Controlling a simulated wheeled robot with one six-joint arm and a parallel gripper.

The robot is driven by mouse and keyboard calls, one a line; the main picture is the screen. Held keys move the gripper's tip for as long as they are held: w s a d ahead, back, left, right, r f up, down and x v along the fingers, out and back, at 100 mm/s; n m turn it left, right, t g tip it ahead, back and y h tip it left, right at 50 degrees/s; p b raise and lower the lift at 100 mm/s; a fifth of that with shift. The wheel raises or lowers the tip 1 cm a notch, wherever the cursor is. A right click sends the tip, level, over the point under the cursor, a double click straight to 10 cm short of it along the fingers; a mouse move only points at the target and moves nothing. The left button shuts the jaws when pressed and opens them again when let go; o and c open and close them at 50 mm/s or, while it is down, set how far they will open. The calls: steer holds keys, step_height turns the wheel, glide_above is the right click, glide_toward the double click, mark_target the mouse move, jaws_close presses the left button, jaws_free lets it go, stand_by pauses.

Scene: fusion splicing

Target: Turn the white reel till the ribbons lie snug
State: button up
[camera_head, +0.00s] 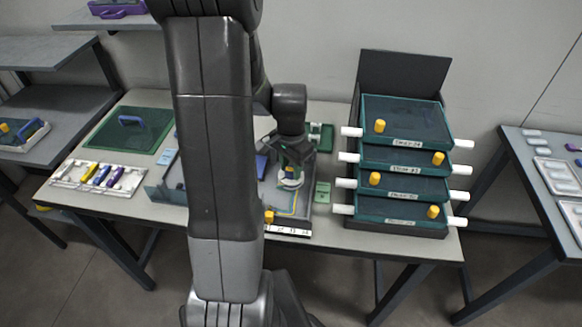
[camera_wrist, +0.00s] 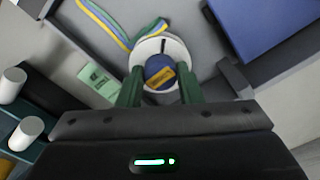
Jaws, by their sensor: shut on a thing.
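The white reel (camera_wrist: 172,46) is a round white disc with a blue centre and a yellow-orange grip on top. In the wrist view it sits between the two green fingers of my gripper (camera_wrist: 160,88), which are shut on it. In the head view my gripper (camera_head: 291,170) points down over the white reel (camera_head: 290,184) in the grey tray. Coloured ribbons (camera_wrist: 118,27), blue, yellow and green, run from the reel towards the upper left in the wrist view. Their far ends are out of that view. My arm hides part of the tray in the head view.
A stack of teal trays (camera_head: 402,215) with white side handles and yellow knobs stands to the right. A blue block (camera_wrist: 262,25) lies near the reel. A green label card (camera_head: 323,192) lies beside the tray. A white holder (camera_head: 70,174) with coloured pieces is at the left.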

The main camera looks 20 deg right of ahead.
mark_target(291, 169)
steer(key=m, duration=0.4)
steer(key=shift+m, duration=0.3)
steer(key=shift+m+b, duration=0.3)
steer(key=shift+m, duration=1.3)
steer(key=shift+r, duration=0.1)
steer(key=o, duration=1)
step_height(291, 169, up, 14)
steer(key=shift+f+p, duration=0.15)
steer(key=shift+p, duration=0.2)
